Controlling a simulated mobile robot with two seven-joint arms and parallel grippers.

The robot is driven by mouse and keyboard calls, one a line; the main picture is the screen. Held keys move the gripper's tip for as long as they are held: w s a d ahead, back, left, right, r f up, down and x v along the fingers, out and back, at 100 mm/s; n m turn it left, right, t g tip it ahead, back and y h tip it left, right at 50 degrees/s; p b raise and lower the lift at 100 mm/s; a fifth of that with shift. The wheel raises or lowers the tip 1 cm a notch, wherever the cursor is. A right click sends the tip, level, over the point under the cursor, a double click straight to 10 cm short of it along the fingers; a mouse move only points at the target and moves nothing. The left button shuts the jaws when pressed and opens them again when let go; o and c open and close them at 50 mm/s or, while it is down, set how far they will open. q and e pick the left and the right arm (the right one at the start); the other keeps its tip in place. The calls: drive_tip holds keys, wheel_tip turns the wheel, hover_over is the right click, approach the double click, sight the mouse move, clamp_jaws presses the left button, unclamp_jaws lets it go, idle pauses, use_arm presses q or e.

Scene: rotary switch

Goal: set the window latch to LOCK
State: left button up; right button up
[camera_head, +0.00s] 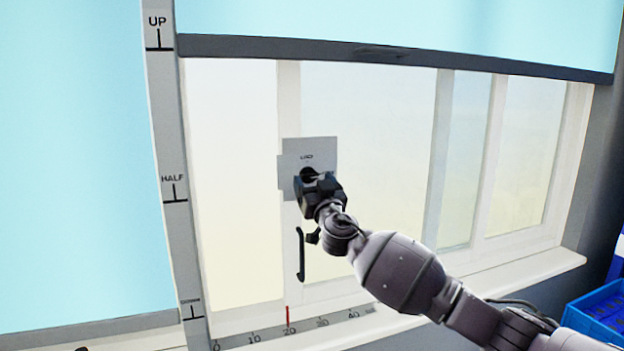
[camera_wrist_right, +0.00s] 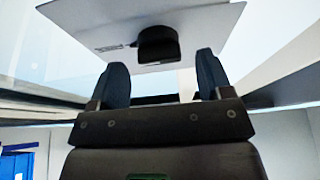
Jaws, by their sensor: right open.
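The window latch is a dark round knob on a pale grey plate (camera_head: 320,150) fixed to the window frame. Lettering above the knob in the head view is too small to read surely. In the right wrist view the dark knob (camera_wrist_right: 158,44) stands out from the plate (camera_wrist_right: 208,22), beyond and between the fingertips. My right gripper (camera_head: 309,176) is open in front of the knob and hides much of it in the head view. In the right wrist view its two fingers (camera_wrist_right: 161,72) are apart with nothing between them. My left gripper is not in view.
A black window handle (camera_head: 300,256) hangs below the plate, close to my right wrist. A blind's dark bottom bar (camera_head: 390,54) crosses above. A vertical scale (camera_head: 174,160) marked UP and HALF stands left. A numbered ruler (camera_head: 255,337) lies along the sill. A blue crate (camera_head: 598,312) is lower right.

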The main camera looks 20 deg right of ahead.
drive_tip(key=shift+x, duration=0.75)
drive_tip(key=c, duration=0.9)
